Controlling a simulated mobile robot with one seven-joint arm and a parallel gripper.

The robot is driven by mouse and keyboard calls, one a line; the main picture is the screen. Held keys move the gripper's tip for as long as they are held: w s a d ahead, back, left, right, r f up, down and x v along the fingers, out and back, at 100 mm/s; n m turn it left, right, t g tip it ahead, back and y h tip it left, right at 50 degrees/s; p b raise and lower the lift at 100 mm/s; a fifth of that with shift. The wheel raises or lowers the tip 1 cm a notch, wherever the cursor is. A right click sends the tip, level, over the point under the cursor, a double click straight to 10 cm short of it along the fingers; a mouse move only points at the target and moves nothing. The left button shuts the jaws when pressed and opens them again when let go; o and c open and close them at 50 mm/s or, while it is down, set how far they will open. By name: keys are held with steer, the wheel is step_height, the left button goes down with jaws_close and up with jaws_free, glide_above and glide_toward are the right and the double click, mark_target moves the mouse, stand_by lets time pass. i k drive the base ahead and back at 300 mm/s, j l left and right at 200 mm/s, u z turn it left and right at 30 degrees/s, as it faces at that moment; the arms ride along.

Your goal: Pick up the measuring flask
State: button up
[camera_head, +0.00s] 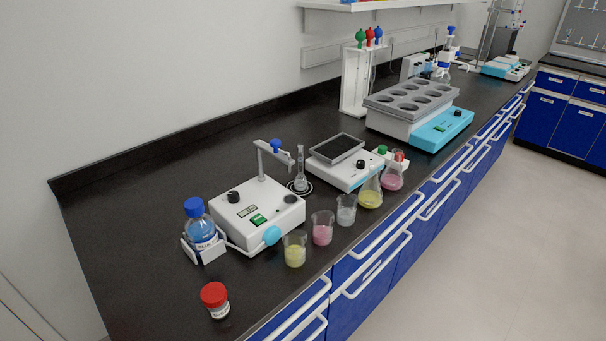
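The likely measuring flask (301,183) is a clear glass vessel with a long narrow neck and a rounded bottom. It stands upright on the black bench, between a white device with a post and clamp (258,214) and a white balance-like device (346,170). The blue-knobbed clamp arm (277,149) is close to its neck; I cannot tell whether they touch. A dark ring shows around its base. My gripper is not in view.
Beakers with yellow (295,252), pink (322,231) and clear (346,212) contents line the front edge. Conical flasks (370,193) (392,178) stand farther right. A blue-capped bottle (201,227) and red-capped jar (215,301) are left. The back-left bench (140,200) is clear.

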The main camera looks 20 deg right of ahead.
mark_target(300, 183)
steer(key=i+l+u, duration=0.1)
steer(key=l+u, duration=0.2)
steer(key=l, duration=0.75)
steer(key=l+u, duration=0.35)
steer(key=l, duration=0.65)
steer(key=l+u, duration=0.2)
steer(key=l, duration=0.5)
steer(key=l+u, duration=0.2)
steer(key=l, duration=0.45)
steer(key=k+l+u, duration=0.2)
steer(key=l, duration=0.5)
steer(key=i+l, duration=0.15)
steer(key=i, duration=0.4)
steer(key=j+u, duration=0.05)
